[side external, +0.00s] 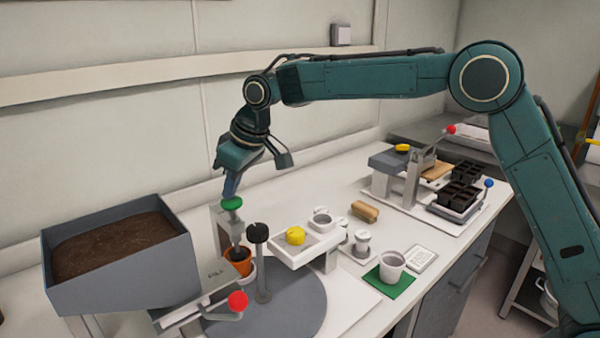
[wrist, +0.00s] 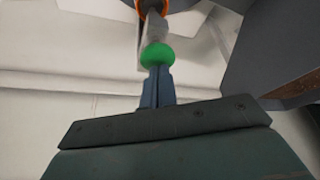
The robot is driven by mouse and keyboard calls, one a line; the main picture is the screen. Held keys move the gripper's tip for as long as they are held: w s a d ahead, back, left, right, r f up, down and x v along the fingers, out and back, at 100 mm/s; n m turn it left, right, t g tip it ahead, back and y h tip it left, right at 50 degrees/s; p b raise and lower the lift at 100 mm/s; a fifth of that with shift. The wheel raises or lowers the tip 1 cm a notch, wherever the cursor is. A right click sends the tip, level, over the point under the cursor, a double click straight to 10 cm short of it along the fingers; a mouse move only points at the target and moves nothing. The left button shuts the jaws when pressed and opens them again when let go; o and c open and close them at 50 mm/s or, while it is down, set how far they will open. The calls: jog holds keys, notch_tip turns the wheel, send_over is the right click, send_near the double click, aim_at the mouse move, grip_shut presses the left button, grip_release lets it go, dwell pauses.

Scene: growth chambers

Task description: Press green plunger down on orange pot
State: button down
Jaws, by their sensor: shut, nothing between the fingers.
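The green plunger knob (side external: 232,203) tops a grey shaft that stands above the orange pot (side external: 240,262) in the side view. The pot holds dark soil and sits at the front left of the bench, partly hidden by the fixture around it. My gripper (side external: 230,192) is shut and empty, pointing down with its fingertips at the top of the green knob. In the wrist view the shut fingertips (wrist: 157,72) meet the green knob (wrist: 157,55), and the orange pot's rim (wrist: 150,8) shows beyond it. Whether the tips press on the knob cannot be told.
A grey soil bin (side external: 120,255) stands close on the left. A black-knobbed post (side external: 260,260) and a red-knobbed lever (side external: 237,301) stand beside the pot. A white stand with a yellow knob (side external: 296,236) is to the right. A white cup (side external: 391,265) sits on a green mat.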

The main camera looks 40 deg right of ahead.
jog(key=shift+f, duration=0.6)
dwell(1.1)
notch_tip(320, 180, up, 10)
jog(key=shift+r, duration=0.2)
dwell(1.1)
